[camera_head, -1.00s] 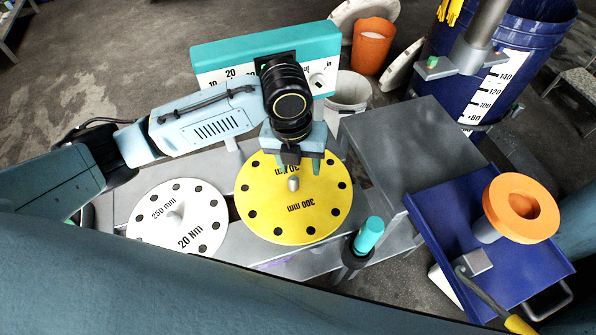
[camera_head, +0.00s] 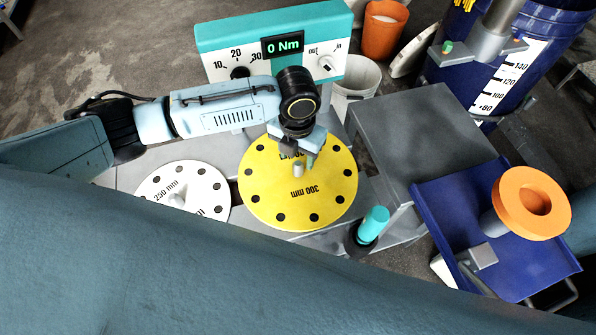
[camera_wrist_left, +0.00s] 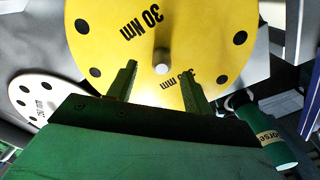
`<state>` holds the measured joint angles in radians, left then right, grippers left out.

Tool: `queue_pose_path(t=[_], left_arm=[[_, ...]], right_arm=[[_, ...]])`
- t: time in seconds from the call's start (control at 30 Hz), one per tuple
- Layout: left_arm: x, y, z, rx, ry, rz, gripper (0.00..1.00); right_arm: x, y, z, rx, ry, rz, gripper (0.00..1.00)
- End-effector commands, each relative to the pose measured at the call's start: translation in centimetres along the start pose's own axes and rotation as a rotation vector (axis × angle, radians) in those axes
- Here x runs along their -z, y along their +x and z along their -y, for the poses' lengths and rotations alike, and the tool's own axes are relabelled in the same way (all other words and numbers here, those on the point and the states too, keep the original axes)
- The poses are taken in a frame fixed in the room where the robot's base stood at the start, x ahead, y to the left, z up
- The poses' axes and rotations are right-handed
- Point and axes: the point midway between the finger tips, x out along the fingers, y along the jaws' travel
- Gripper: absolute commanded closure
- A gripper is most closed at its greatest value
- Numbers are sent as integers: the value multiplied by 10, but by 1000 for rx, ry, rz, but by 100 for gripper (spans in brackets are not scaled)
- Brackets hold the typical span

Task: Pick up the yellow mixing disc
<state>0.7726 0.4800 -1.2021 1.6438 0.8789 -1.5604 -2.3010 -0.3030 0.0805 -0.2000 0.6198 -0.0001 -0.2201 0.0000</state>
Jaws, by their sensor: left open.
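The yellow mixing disc (camera_head: 262,196) lies flat on the grey bench, with black holes round its rim, "300 mm" and "30 Nm" lettering and a short grey central peg (camera_head: 298,169). It also fills the top of the left wrist view (camera_wrist_left: 200,30). My left gripper (camera_head: 297,156) is over the disc, close to the peg. Its two fingers (camera_wrist_left: 160,85) are apart and empty, with the peg showing between and beyond their tips in the wrist view. I cannot tell whether the fingers touch the disc. My right gripper is not in view.
A white 250 mm disc (camera_head: 205,180) lies to the left. A teal-and-white torque panel (camera_head: 225,42) reading "0 Nm" stands behind. A teal-topped cylinder (camera_head: 373,224) stands at the disc's front right. Further right are a grey block (camera_head: 420,130) and a blue tray (camera_head: 450,215) with an orange ring (camera_head: 520,190).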

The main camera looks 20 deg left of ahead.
Motion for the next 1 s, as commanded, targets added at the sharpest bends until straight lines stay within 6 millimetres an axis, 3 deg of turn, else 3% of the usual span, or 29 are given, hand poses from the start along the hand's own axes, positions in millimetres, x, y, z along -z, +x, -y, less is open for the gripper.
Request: queue_pose_path(t=[0.2,0.5,0.9,1.0], left_arm=[[1,32,2,-1,-1,-2,49],[1,35,2,0,0,1,49],[1,35,2,0,-1,0,100],[1,35,2,0,-1,0,100]], right_arm=[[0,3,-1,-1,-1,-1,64],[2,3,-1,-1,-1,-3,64],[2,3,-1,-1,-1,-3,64],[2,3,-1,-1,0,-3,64]])
